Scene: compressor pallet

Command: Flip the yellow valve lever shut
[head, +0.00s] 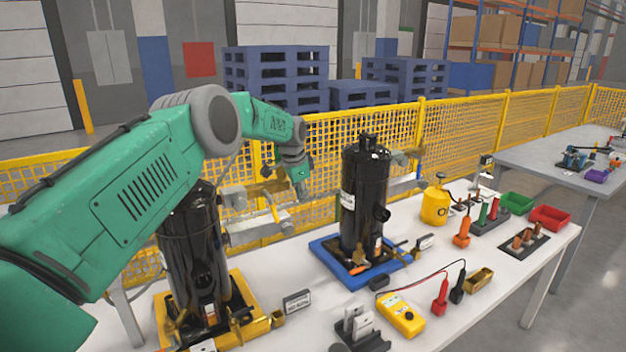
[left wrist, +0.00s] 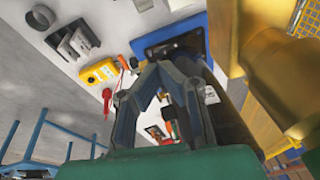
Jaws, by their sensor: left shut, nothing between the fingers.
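My left gripper (head: 301,188) points down at the end of the green arm and is shut and empty. In the left wrist view its two grey-blue fingers (left wrist: 160,72) come together at the tips. A large brass-coloured fitting (left wrist: 285,85) is close on the right there. I cannot tell whether the gripper touches the lever. My right gripper is not in view.
A second black compressor (head: 364,200) stands on a blue tray (head: 330,262) to the right. A yellow meter (head: 401,314), a yellow canister (head: 435,206) and coloured bins lie further right on the white table. Yellow mesh fencing (head: 460,125) runs behind.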

